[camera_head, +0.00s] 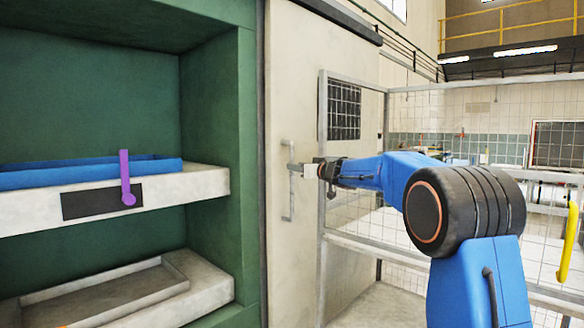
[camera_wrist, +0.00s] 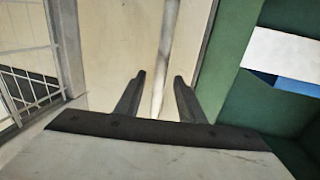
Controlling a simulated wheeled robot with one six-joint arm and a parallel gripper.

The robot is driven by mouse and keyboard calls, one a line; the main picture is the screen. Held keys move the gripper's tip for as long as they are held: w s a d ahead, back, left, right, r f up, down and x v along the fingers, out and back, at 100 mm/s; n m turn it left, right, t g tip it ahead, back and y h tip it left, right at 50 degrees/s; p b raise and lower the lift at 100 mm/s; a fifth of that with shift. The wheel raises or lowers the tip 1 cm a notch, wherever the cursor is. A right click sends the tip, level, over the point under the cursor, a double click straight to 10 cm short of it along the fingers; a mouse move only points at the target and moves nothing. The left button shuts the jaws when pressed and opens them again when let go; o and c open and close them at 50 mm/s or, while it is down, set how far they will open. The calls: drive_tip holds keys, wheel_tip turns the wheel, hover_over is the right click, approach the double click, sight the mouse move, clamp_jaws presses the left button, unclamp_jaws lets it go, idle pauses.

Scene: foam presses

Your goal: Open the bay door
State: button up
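The bay door (camera_head: 293,85) is a tall beige panel beside the green press frame. A thin vertical grey handle (camera_head: 290,208) stands on it. In the wrist view the handle (camera_wrist: 165,60) runs down between my two fingers. My gripper (camera_head: 293,168) is at the handle's upper half, reaching from the right. In the wrist view my gripper (camera_wrist: 158,98) is open, with a gap on each side of the bar. Whether a finger touches the bar or the door cannot be told.
Left of the door is a green press (camera_head: 215,110) with a blue tray (camera_head: 80,176) and a purple lever (camera_head: 125,175) on its upper shelf. A wire mesh fence (camera_head: 323,200) stands close to the right of the door. A yellow handle (camera_head: 568,242) is at far right.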

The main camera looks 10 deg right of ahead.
drive_tip(key=shift+x, duration=2.15)
drive_tip(key=shift+a, duration=0.1)
clamp_jaws()
